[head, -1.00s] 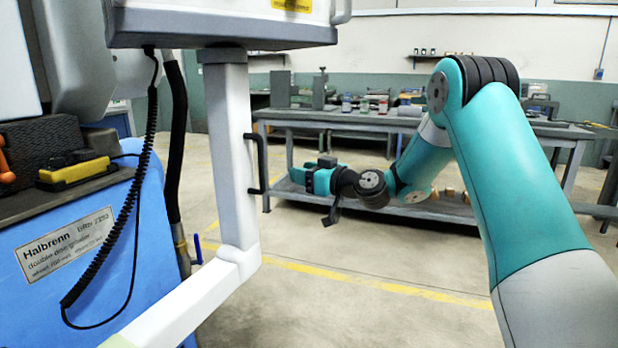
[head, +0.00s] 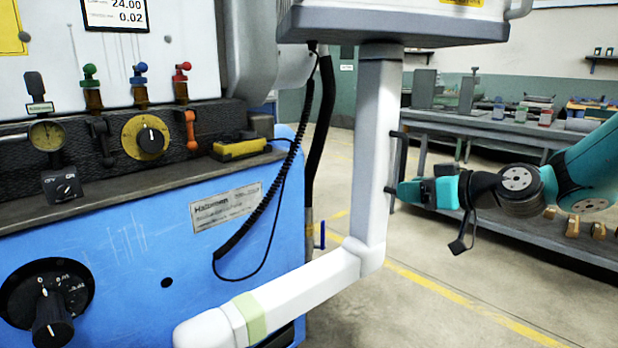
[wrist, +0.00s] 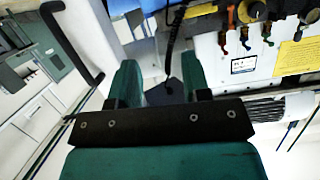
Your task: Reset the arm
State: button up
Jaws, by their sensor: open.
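My gripper (head: 405,191) is at the right of the head view, at the end of my teal and black arm. Its fingertips point left, close to the white post (head: 378,140) of the hanging panel; I cannot tell whether they touch it. In the wrist view my gripper (wrist: 160,80) has its two teal fingers apart, with nothing held between them. My arm runs out of the head view at the right edge.
The blue grinder (head: 130,260) with knobs, levers and a yellow box (head: 240,149) fills the left. A black coiled cable (head: 285,180) hangs beside the post. A workbench (head: 480,125) stands behind my arm. Open floor (head: 410,310) lies at the lower right.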

jog(key=s+a+f+n+g+h, duration=0.1)
jog(key=s+a+g, duration=0.35)
jog(key=s, duration=0.45)
jog(key=s+a+g+h, duration=0.1)
jog(key=s+a+g, duration=0.2)
jog(key=s+a, duration=0.35)
jog(key=s+d+f+m+g+h, duration=0.1)
jog(key=s+d+g+h, duration=0.1)
jog(key=s, duration=0.7)
jog(key=s+d+f+g+h, duration=0.1)
jog(key=s+h, duration=0.1)
jog(key=s, duration=0.6)
notch_tip(320, 180, up, 22)
jog(key=p, duration=2.3)
jog(key=shift+s+d+r, duration=0.25)
jog(key=shift+s+d, duration=0.1)
jog(key=shift+s, duration=0.1)
jog(key=shift+g, duration=0.25)
jog(key=shift+c, duration=0.4)
